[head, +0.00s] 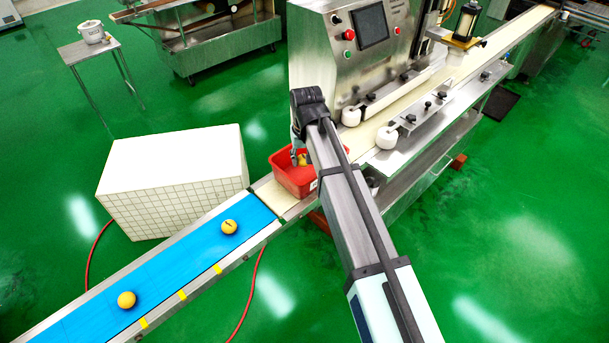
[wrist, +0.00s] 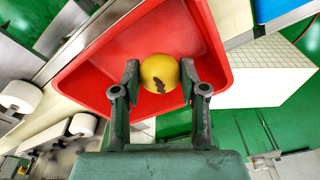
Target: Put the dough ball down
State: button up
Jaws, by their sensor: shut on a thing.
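A yellow dough ball with a dark brown mark (wrist: 160,73) is between the two fingers of my gripper (wrist: 160,80) in the wrist view. The fingers touch it on both sides, so the gripper is shut on it. Behind the ball is a red tray (wrist: 90,90). In the head view the red tray (head: 284,178) stands at the joint of the conveyor and the machine. My gripper (head: 299,156) points down over this tray, and my arm hides part of it. Whether the ball touches the tray floor I cannot tell.
Two more yellow balls, one nearer the tray (head: 229,227) and one further left (head: 126,299), lie on the blue conveyor belt (head: 180,260). A white tiled block (head: 175,190) stands left of the tray. The steel encrusting machine (head: 340,60) rises behind it, with white rollers (head: 387,138) to the right.

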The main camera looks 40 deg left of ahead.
aim_at(304, 178)
jog(key=shift+f+p, duration=0.85)
jog(key=shift+f, duration=3.8)
jog(key=shift+f, duration=0.2)
jog(key=o, duration=1.1)
jog(key=shift+o, duration=0.2)
jog(key=shift+r, duration=0.1)
jog(key=r+b, duration=0.1)
jog(key=r, duration=0.3)
jog(key=r+b, duration=0.1)
jog(key=r, duration=0.3)
jog(key=d+r+b, duration=0.1)
jog(key=r, duration=0.3)
jog(key=shift+s+d, duration=0.1)
jog(key=shift+s, duration=0.3)
